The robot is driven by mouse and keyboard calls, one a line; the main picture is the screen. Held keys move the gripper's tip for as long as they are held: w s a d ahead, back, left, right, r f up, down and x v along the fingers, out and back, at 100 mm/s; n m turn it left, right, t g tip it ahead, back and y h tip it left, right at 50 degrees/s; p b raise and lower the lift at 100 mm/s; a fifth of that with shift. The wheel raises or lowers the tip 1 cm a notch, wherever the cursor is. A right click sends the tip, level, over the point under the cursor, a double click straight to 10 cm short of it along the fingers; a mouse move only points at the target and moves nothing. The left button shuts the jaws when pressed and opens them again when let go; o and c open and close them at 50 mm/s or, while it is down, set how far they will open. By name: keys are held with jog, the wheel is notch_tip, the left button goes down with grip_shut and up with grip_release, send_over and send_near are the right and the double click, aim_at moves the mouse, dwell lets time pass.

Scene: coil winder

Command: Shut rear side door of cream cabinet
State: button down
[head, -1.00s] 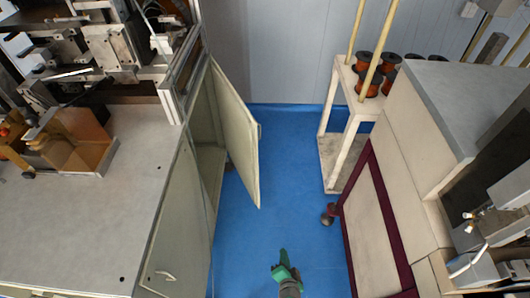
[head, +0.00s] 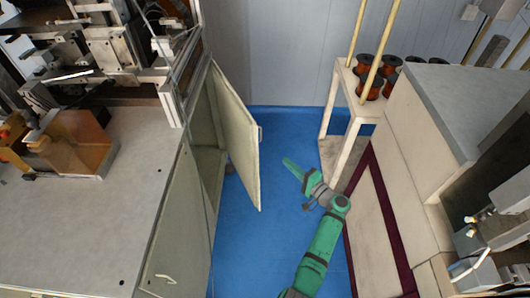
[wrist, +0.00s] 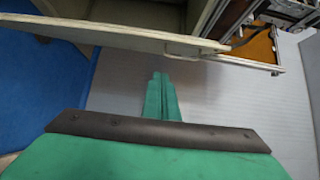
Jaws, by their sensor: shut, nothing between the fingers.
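The cream cabinet (head: 176,215) stands on the left under a grey worktop. Its rear side door (head: 237,135) is open and juts out into the aisle, with a small handle near its free edge. In the wrist view the door (wrist: 120,38) crosses the top of the picture as a long pale panel, with its handle (wrist: 180,55) beyond my fingertips. My green gripper (head: 290,164) is shut and empty, to the right of the door's free edge, with a gap of blue floor seen between them. In the wrist view its closed fingers (wrist: 160,90) point toward the door.
A cream shelf rack (head: 345,140) with orange-brown spools (head: 371,85) stands right of my gripper. A cream machine with dark red trim (head: 385,210) lines the right side. The front side door (head: 172,250) looks shut. Blue floor (head: 280,130) is clear between.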

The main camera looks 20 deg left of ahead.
jog(key=w+a, duration=0.3)
jog(key=a, duration=0.8)
jog(key=shift+r, duration=0.25)
